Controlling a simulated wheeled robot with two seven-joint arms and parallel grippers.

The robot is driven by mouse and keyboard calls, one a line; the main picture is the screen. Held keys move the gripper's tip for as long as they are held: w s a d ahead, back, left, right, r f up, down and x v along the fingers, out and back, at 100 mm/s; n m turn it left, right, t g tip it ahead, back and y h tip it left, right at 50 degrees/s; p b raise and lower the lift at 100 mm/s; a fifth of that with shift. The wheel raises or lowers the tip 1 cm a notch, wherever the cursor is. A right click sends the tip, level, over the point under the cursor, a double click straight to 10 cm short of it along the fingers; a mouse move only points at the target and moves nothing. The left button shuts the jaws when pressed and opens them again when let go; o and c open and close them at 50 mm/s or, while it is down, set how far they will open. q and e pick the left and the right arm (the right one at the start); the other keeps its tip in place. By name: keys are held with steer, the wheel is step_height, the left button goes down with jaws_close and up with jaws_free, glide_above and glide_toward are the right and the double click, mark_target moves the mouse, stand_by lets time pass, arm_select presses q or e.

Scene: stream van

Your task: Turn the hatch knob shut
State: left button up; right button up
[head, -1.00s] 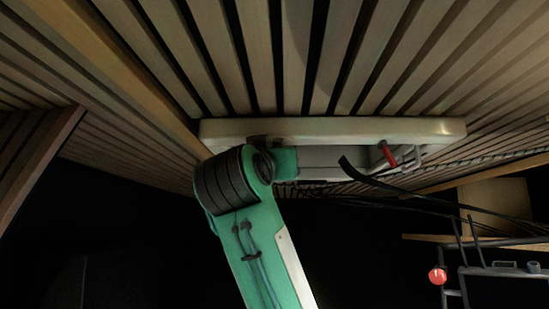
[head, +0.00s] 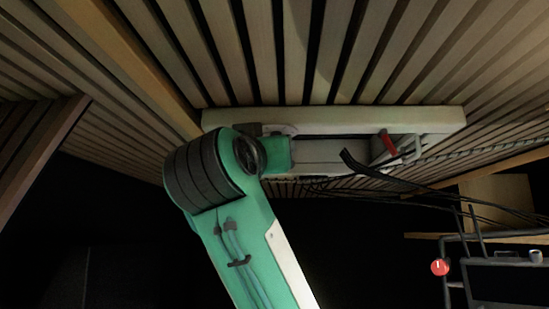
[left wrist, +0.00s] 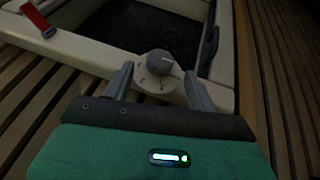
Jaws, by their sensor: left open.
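The hatch knob (left wrist: 160,63) is a dark grey round knob on a pale round base with small marks, set on the cream hatch frame in the left wrist view. My left gripper (left wrist: 159,72) is open. Its two grey fingers stand on either side of the knob's base in that picture; whether they touch it I cannot tell. In the head view the hatch frame (head: 370,120) is on the slatted ceiling, and my teal arm hides the knob and the gripper fingers. My right gripper is not in view.
A red handle (head: 388,143) sits at the hatch's right side, and a red part (left wrist: 38,18) shows in the left wrist view. Black cables (head: 400,183) hang below the hatch. A dark metal rack (head: 500,267) with a red round object (head: 440,267) stands at lower right.

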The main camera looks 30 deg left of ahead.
arm_select(q)
steer(key=b+v, duration=0.2)
steer(key=v, duration=0.5)
steer(key=shift+s, duration=0.25)
steer(key=shift+d+f, duration=0.1)
steer(key=shift+f, duration=0.05)
